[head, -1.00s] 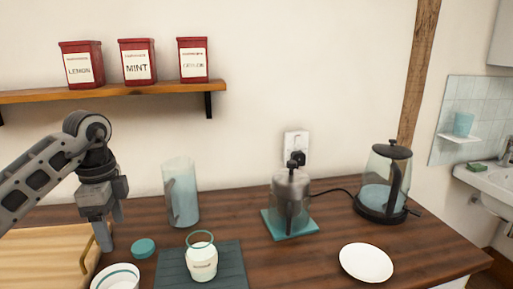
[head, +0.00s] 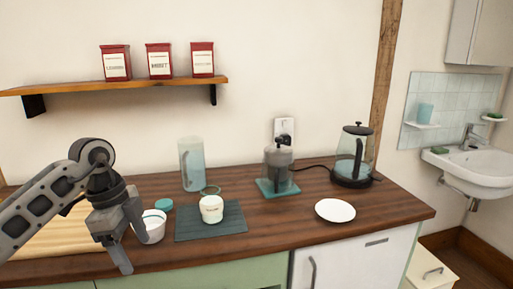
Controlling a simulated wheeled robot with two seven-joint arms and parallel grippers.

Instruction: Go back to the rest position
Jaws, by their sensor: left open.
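My left gripper (head: 128,238) hangs at the left, jaws down, in front of the counter. It is open and I see nothing between its fingers. My right gripper is not in view.
On the wooden counter (head: 300,215) stand a white jar (head: 211,208) on a dark mat (head: 236,220), a clear pitcher (head: 191,165), a press (head: 278,168), a kettle (head: 354,155) and a white plate (head: 335,210). Three red tins (head: 159,61) stand on the shelf (head: 130,86).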

